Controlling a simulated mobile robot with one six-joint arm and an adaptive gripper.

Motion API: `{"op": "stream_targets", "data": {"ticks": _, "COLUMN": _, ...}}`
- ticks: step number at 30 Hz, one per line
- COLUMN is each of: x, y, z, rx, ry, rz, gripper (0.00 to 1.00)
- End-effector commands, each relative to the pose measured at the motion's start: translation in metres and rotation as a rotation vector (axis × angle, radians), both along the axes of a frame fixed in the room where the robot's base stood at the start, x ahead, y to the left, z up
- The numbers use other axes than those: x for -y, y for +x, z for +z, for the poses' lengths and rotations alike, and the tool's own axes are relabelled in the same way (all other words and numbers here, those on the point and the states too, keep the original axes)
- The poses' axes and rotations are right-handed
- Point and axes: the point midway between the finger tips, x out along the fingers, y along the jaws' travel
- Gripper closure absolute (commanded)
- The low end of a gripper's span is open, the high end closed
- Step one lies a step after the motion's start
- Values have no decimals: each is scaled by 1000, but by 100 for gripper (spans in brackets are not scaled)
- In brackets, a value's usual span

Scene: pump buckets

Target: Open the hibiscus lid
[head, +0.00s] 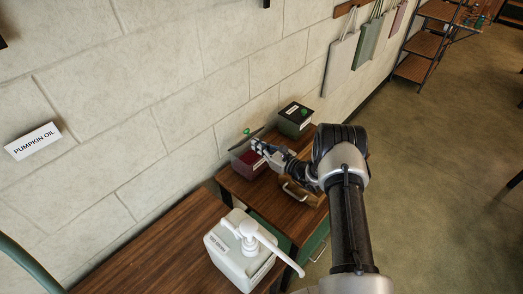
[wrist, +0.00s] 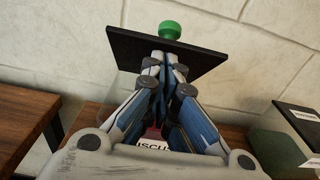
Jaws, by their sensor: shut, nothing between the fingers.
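The hibiscus box (head: 243,160) stands on the small wooden table near the wall, with dark red contents showing inside. Its black lid (wrist: 125,45) with a green knob (wrist: 170,30) is tilted up; it also shows in the head view, with its knob (head: 247,131) towards the wall. My gripper (wrist: 165,57) is shut and empty, its fingertips up against or just in front of the lid's underside; I cannot tell whether they touch. In the head view my gripper (head: 257,145) is over the box. Part of the box's label (wrist: 153,147) shows between the fingers.
A second dark box (head: 294,125) with a closed lid and green knob stands to the right. A wooden piece with a metal handle (head: 295,192) lies in front. A white pump bucket (head: 232,262) stands on the nearer table (head: 150,245). The wall (head: 160,85) is close behind.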

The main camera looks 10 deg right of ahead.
Motion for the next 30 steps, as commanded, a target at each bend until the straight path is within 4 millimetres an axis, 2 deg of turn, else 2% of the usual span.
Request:
{"op": "stream_targets", "data": {"ticks": 22, "x": -3, "y": 4, "z": 10, "rx": -62, "ry": -46, "rz": 2, "gripper": 100}}
{"op": "stream_targets", "data": {"ticks": 30, "x": -7, "y": 10, "z": 22, "rx": -136, "ry": -102, "rz": 1, "gripper": 100}}
